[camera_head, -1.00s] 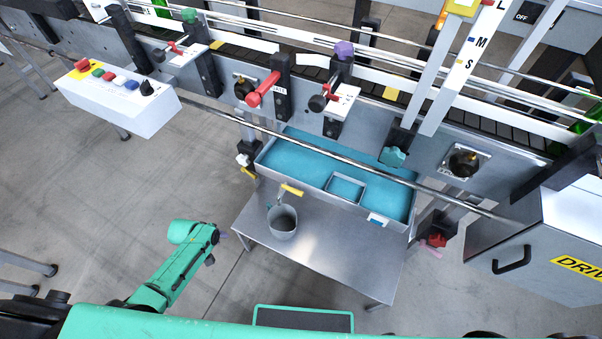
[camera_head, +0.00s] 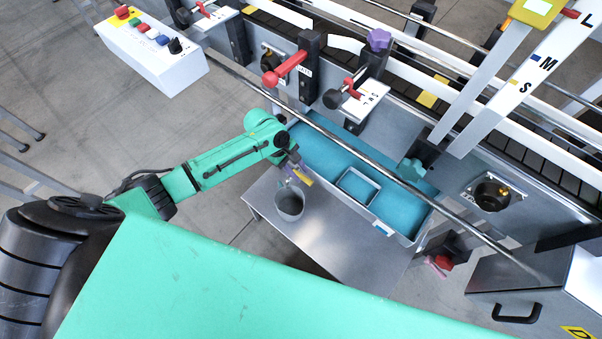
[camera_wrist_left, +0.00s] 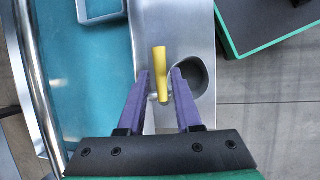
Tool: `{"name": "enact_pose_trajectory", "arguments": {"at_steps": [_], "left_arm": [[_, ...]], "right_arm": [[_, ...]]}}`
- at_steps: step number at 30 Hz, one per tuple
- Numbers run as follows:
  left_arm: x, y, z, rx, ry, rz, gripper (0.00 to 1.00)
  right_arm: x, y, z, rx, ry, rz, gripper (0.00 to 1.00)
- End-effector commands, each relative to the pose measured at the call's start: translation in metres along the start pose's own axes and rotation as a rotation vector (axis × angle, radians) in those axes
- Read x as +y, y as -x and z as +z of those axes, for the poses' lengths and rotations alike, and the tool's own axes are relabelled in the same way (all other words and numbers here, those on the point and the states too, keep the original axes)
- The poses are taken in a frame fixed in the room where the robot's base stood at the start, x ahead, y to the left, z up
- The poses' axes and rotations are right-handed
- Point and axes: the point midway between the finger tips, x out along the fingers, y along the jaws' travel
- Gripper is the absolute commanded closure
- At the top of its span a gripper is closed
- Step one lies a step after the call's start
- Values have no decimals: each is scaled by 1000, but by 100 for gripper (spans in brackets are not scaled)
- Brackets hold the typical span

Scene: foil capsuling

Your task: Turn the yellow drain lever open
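The yellow drain lever (camera_head: 301,175) is at the near side of the blue tray (camera_head: 408,238), above a grey bucket (camera_head: 289,207). In the left wrist view the lever (camera_wrist_left: 160,62) is a short yellow bar that runs lengthwise between the finger directions. My left gripper (camera_head: 295,170) is at the lever. In the left wrist view its purple fingers (camera_wrist_left: 161,82) are open, one on each side of the lever's near end, with gaps visible. The gripper partly covers the lever in the head view. My right gripper is not in view.
A steel rail (camera_head: 360,152) runs across the tray, close to my left wrist. The bucket stands on a metal table (camera_head: 350,250); its dark opening (camera_wrist_left: 197,76) is just right of the fingers in the wrist view. A white button box (camera_head: 150,55) is at upper left.

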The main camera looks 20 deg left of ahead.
Motion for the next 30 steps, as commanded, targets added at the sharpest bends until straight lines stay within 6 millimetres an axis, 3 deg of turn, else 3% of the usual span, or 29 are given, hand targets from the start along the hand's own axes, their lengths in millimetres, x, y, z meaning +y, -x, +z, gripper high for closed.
{"name": "enact_pose_trajectory", "arguments": {"at_steps": [3,11,14,30], "left_arm": [[0,-14,-1,1,-1,0,67],[0,-16,0,2,-2,1,67],[0,-16,0,2,-2,1,100],[0,-15,0,1,-1,1,100]], "right_arm": [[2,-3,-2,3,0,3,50],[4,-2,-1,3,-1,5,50],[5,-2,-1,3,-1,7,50],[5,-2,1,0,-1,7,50]]}}
